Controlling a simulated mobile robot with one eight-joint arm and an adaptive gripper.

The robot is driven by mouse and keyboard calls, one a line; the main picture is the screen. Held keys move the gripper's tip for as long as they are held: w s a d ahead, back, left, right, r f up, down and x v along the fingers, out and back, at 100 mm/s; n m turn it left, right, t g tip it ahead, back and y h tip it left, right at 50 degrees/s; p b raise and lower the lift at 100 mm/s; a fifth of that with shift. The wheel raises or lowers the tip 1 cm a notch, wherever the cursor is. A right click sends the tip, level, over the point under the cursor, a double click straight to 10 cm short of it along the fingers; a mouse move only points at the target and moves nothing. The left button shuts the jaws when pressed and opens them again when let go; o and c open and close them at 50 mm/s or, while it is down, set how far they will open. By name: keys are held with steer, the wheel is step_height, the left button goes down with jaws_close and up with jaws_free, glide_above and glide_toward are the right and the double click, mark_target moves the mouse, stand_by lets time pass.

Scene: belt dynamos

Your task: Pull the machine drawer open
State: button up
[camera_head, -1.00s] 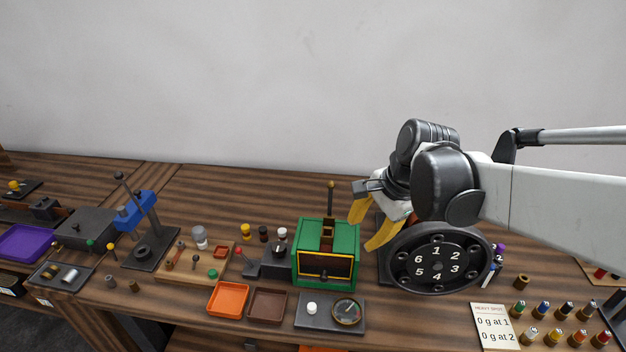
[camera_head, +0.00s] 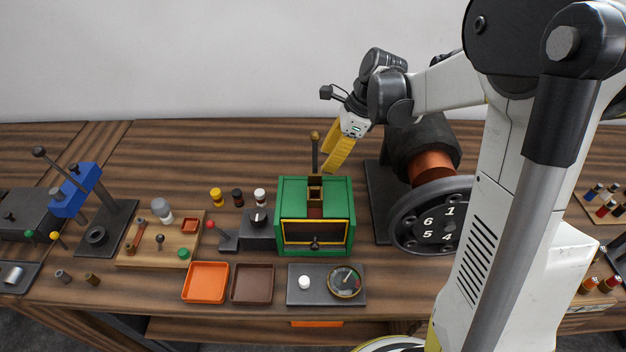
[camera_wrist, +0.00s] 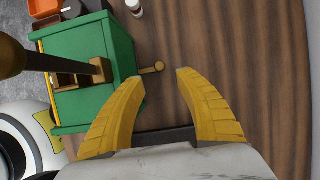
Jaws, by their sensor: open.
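The green machine (camera_head: 285,200) stands on the bench. Its front has a dark panel (camera_head: 297,232) in a yellow frame with a small dark knob (camera_head: 315,245); I cannot tell whether this is the drawer. A ball-topped lever (camera_head: 315,152) stands up from the machine. My gripper (camera_head: 327,162) is open and empty, behind the machine, pointing down. In the wrist view the machine (camera_wrist: 95,45) lies to the left. A short brass-ended knob (camera_wrist: 153,68) sticks out from its back side, close to the fingertips of my gripper (camera_wrist: 160,75), and neither finger is shut on it.
A numbered wheel machine (camera_head: 432,225) stands to the right, close to my arm. An orange tray (camera_head: 205,283), a brown tray (camera_head: 252,284) and a gauge plate (camera_head: 325,285) lie in front. Small bottles (camera_head: 238,197) stand to the left. Bare bench lies behind the machine.

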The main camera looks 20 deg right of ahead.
steer(key=b+x, duration=0.2)
steer(key=x, duration=0.7)
steer(key=shift+s+b, duration=0.1)
steer(key=shift+b, duration=0.3)
steer(key=shift+r, duration=0.1)
jaws_close()
steer(key=shift+d, duration=0.1)
